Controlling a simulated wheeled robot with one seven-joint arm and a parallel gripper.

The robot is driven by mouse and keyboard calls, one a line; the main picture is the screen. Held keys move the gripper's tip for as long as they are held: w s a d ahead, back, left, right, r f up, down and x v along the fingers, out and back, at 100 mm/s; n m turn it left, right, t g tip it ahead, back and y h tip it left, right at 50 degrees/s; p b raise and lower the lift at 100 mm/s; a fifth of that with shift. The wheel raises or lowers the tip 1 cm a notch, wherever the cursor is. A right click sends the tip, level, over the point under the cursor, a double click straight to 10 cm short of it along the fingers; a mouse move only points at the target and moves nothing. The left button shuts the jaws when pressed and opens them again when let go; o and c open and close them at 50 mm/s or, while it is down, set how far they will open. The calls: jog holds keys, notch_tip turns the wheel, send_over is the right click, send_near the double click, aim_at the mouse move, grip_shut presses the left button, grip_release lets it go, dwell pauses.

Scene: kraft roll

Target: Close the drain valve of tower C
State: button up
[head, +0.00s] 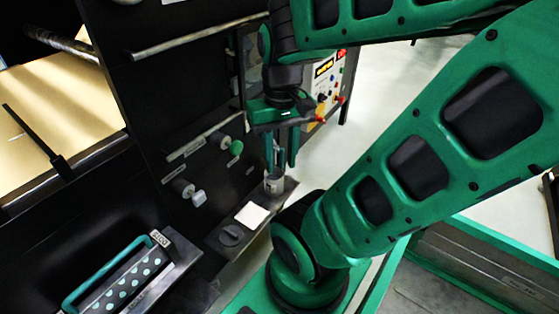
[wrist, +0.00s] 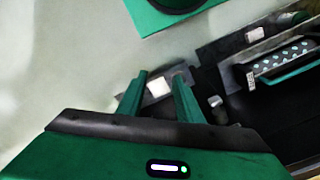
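Two valve-like knobs stick out of the black panel in the head view: a green round knob (head: 236,147) and a pale grey knob (head: 198,197) lower left of it. Small labels sit beside them, too small to read, so I cannot tell which belongs to tower C. My gripper (head: 280,166) points down to the right of both knobs, apart from them. In the wrist view my gripper (wrist: 160,77) has its two green fingers apart with nothing held between them. A pale knob (wrist: 215,101) shows right of the fingers there.
A grey cup (head: 274,184) stands on a narrow ledge close below my fingertips. A white card (head: 252,215) and a dark round knob (head: 231,236) lie left of it. A control box (head: 325,85) stands behind my arm.

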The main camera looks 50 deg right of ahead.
jog(key=w+d+f+m+t+y, duration=0.1)
jog(key=w+d+f+m+y, duration=0.1)
jog(key=w+d+f+m, duration=0.45)
jog(key=w+d+f+m+t+y, duration=0.1)
jog(key=w+d+f+m+y, duration=0.2)
jog(key=f, duration=0.6)
jog(key=w+d+f+m+t+y, duration=0.2)
jog(key=w+d+f+m, duration=0.1)
jog(key=w+d+f, duration=0.4)
jog(key=s+d+f+m+t+h, duration=0.25)
jog(key=d+f+m+t, duration=0.65)
jog(key=d+m+t, duration=0.45)
jog(key=x, duration=1)
jog(key=shift+w+a+m, duration=0.2)
jog(key=shift+a+m, duration=0.1)
grip_shut()
